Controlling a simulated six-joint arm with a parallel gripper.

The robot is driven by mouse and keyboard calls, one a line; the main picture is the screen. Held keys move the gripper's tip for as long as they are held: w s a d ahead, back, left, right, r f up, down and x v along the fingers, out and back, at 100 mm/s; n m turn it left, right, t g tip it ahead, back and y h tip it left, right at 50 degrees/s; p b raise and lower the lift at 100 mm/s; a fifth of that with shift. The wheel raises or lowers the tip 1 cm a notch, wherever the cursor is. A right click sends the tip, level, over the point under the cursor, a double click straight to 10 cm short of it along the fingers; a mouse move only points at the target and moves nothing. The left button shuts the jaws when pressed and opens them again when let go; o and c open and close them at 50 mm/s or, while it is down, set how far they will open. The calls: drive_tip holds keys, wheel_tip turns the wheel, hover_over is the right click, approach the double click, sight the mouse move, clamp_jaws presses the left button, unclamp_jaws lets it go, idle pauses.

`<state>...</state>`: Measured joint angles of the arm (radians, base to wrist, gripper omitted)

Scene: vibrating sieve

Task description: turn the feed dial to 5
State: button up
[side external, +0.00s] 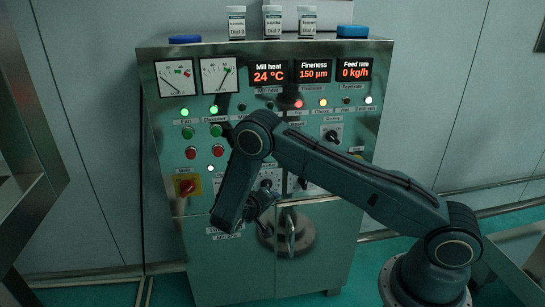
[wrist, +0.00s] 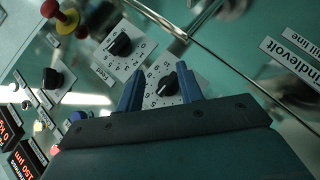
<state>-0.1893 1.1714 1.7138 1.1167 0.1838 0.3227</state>
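Two black dials on white numbered plates show in the wrist view. One dial (wrist: 120,44) stands up and left of my gripper, and the small label beside it seems to read "Feed". The other dial (wrist: 168,86) shows between my fingers, its plate partly hidden by them; I cannot read its label. My gripper (wrist: 160,72) is open and empty, with its two blue fingers apart on either side of that second dial; I cannot tell whether they touch it. In the side view my gripper (side external: 264,198) is low at the panel front, near a dial (side external: 266,184).
The cabinet's displays include the feed rate display (side external: 354,70), reading 0 kg/h. A door handle (side external: 290,232) is below. Jars (side external: 272,20) stand on top. A red-topped yellow knob (wrist: 62,18) is upper left in the wrist view.

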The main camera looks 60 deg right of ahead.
drive_tip(key=s+d+r+m+y, duration=0.35)
drive_tip(key=d+y, duration=0.25)
drive_tip(key=d, duration=0.3)
wheel_tip(320, 180, up, 10)
drive_tip(key=m+t+y, duration=0.1)
drive_tip(key=t+y, duration=0.1)
drive_tip(key=y, duration=0.2)
hover_over(304, 182)
drive_tip(key=s+a, duration=0.3)
drive_tip(key=s, duration=0.2)
drive_tip(key=shift+w+d+f, duration=0.2)
drive_tip(key=shift+d, duration=0.05)
drive_tip(key=shift+f, duration=0.15)
drive_tip(key=shift+w+d+x, duration=0.1)
drive_tip(key=shift+w+x, duration=0.05)
drive_tip(key=shift+x, duration=3.2)
drive_tip(key=shift+w+d+x, duration=0.1)
drive_tip(key=shift+w+x, duration=0.05)
drive_tip(key=shift+x, duration=3.25)
